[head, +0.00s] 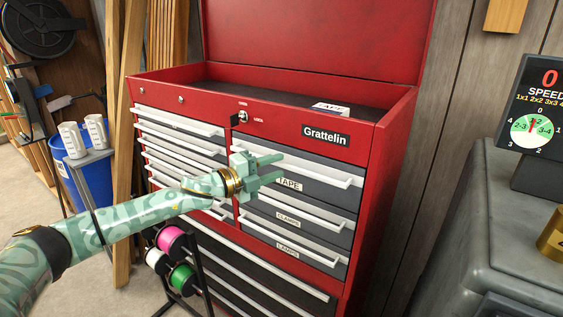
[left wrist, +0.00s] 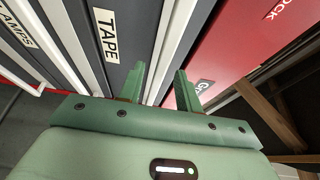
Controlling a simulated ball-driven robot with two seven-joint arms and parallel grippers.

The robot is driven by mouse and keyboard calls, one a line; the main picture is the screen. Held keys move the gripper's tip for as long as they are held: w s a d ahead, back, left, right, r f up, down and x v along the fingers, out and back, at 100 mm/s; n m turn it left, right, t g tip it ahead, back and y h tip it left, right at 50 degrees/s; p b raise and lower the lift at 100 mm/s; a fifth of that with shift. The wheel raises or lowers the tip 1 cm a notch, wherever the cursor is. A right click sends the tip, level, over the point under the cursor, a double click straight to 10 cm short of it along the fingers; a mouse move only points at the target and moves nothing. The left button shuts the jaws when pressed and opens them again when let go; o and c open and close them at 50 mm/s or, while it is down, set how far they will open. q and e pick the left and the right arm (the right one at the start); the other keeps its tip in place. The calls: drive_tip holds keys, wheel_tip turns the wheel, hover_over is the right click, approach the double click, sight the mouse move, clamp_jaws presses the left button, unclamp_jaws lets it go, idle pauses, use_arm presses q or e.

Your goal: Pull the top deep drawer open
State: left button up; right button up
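The red tool chest (head: 384,160) has a right column of grey drawers with pale bar handles. The top and tallest one there, the TAPE drawer (head: 320,171), is shut. Its label (left wrist: 106,36) also shows in the left wrist view. My left gripper (head: 281,169) is in front of this drawer, its fingers pointing at the drawer front near the handle (head: 345,180). In the left wrist view my left gripper (left wrist: 160,82) is open, and a pale handle bar (left wrist: 160,52) lies in line with the gap between the fingers. I cannot tell whether they touch it. My right gripper is not in view.
Below are the CLAMPS drawer (head: 300,218) and another labelled drawer. A left column of shallow drawers (head: 165,122) stands beside them. A rack of coloured spools (head: 171,240) is below my left arm. A grey bench-like block (head: 490,225) stands at the right.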

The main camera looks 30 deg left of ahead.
use_arm(q)
drive_tip(key=shift+x, duration=1.35)
clamp_jaws()
